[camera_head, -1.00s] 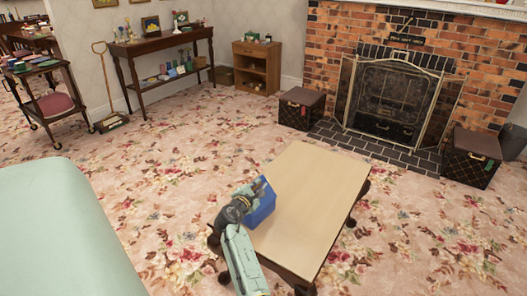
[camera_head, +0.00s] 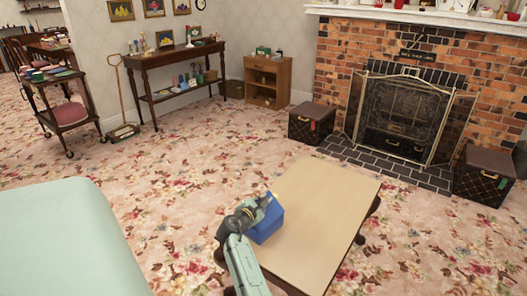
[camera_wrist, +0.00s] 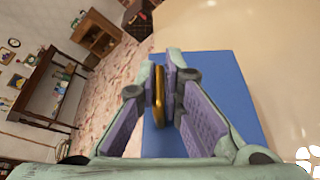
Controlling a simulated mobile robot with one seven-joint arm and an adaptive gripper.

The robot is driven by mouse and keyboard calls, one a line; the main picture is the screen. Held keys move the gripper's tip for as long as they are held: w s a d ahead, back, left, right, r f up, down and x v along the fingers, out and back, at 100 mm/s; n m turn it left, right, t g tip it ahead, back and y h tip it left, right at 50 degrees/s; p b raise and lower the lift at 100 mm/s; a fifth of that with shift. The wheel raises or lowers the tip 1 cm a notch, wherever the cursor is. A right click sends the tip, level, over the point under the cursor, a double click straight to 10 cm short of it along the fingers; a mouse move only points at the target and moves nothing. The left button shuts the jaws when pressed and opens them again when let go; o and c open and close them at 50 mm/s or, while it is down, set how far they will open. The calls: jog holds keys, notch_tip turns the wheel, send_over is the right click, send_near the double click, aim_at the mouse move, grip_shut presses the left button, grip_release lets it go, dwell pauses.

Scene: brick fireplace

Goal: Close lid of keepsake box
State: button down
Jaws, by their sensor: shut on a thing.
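The blue keepsake box (camera_head: 268,225) sits on the left part of a light wooden table. My gripper (camera_head: 260,203) is at the box's upper left side, with my arm reaching in from below. In the wrist view, my gripper (camera_wrist: 171,92) has its fingers close together around a thin yellow-orange strip (camera_wrist: 159,95), which looks like part of the box. The blue box surface (camera_wrist: 228,85) spreads behind and to the right of the fingers. My fingers and wrist hide part of the box, so I cannot tell how far its lid is open.
The table top (camera_head: 325,215) is bare right of the box. A pale green rounded piece of furniture (camera_head: 70,235) fills the lower left. A brick fireplace with a screen (camera_head: 405,110) and two dark boxes stand behind. Flowered carpet is clear around the table.

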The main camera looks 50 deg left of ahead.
jog(key=shift+s+d+f, duration=0.15)
jog(key=shift+s+f, duration=0.05)
jog(key=shift+f, duration=0.5)
jog(key=c, duration=2)
grip_release()
jog(key=shift+f, duration=0.1)
jog(key=shift+o, duration=1.4)
jog(key=shift+w+r, duration=0.15)
jog(key=shift+r, duration=0.2)
jog(key=v, duration=1.2)
jog(key=shift+r, duration=0.15)
